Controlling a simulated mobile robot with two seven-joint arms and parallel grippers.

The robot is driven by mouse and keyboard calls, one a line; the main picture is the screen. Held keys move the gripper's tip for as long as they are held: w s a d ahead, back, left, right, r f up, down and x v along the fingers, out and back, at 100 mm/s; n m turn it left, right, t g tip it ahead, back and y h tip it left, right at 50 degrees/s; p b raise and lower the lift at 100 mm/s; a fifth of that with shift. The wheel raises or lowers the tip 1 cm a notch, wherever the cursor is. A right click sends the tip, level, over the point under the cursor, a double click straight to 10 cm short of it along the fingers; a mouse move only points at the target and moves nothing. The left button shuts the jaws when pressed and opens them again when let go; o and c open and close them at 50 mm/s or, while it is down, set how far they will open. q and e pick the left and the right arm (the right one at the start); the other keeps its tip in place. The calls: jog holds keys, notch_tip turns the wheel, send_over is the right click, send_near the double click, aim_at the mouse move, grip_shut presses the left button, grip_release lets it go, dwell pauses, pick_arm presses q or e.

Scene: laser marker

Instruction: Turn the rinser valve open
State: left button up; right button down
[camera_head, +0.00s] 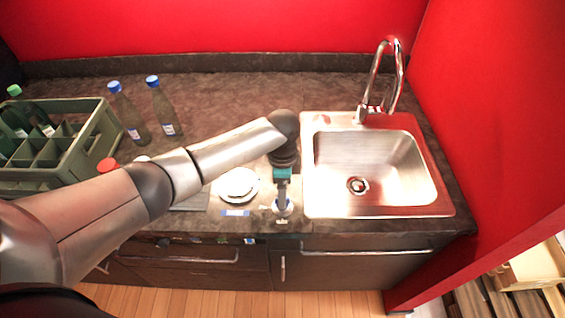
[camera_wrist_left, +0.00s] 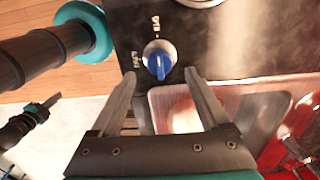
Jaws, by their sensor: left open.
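The rinser valve is a round silver dial with a blue knob (camera_wrist_left: 159,62), set on the dark panel between printed labels in the left wrist view. In the head view the valve (camera_head: 283,208) is partly hidden under my gripper, at the counter's front edge left of the sink. My left gripper (camera_wrist_left: 160,76) is open and empty, one fingertip on each side of the knob in the picture. I cannot tell whether they touch it. In the head view the left gripper (camera_head: 282,196) points down over the valve. What looks like my right gripper (camera_wrist_left: 48,103) shows small at the left wrist view's left; its jaws are unclear.
A steel sink (camera_head: 430,206) with a tall faucet (camera_head: 372,80) is right of the valve. A round white rinser plate (camera_head: 238,184) lies just left. Two bottles (camera_head: 163,108) (camera_head: 128,115) and a green crate (camera_head: 75,165) stand farther left. The back middle counter is clear.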

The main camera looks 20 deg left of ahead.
pick_arm(q)
notch_tip(320, 180, up, 11)
jog(key=shift+r, duration=0.15)
dwell(0.5)
